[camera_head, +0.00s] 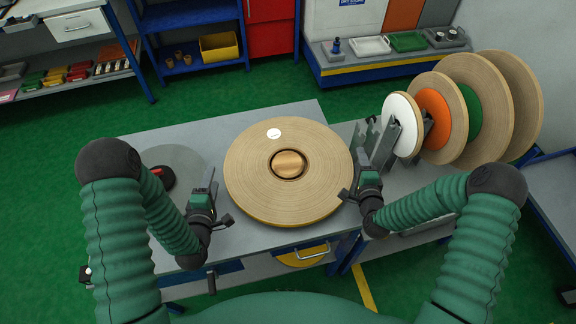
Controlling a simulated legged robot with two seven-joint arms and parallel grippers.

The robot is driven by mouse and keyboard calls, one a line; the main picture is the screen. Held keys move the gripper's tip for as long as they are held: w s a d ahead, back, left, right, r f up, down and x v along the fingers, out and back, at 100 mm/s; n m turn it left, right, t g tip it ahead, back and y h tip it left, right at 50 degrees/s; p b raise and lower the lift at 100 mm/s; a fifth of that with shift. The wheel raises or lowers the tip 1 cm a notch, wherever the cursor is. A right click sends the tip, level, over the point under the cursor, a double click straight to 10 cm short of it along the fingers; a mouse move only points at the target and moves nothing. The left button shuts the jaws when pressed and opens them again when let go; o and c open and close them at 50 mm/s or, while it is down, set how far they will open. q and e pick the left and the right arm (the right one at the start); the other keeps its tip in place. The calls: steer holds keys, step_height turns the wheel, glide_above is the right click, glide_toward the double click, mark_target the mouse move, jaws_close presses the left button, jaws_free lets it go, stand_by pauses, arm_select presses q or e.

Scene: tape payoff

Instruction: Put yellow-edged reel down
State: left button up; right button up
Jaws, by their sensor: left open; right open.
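A large tan reel (250,184) lies flat on the grey table (222,126), with a white label (274,133) on its top and a brown core (288,164) in its middle. A thin yellow edge shows along its lower front rim. My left gripper (212,187) is open at the reel's left side, apart from it. My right gripper (362,166) is open close to the reel's right rim; I cannot tell whether it touches. Neither gripper holds anything.
Several upright reels with white, orange and green centres (434,112) stand on a rack at the right. A round grey plate with a red-and-black knob (162,177) is at the table's left. Shelves and a bench (390,62) stand behind; green floor lies between.

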arm_select(q)
steer(key=v, duration=0.2)
steer(key=shift+s, duration=0.35)
steer(key=shift+s+r, duration=0.1)
steer(key=shift+s, duration=0.1)
arm_select(e)
steer(key=v, duration=1.1)
steer(key=shift+s+r, duration=0.1)
steer(key=shift+s, duration=0.35)
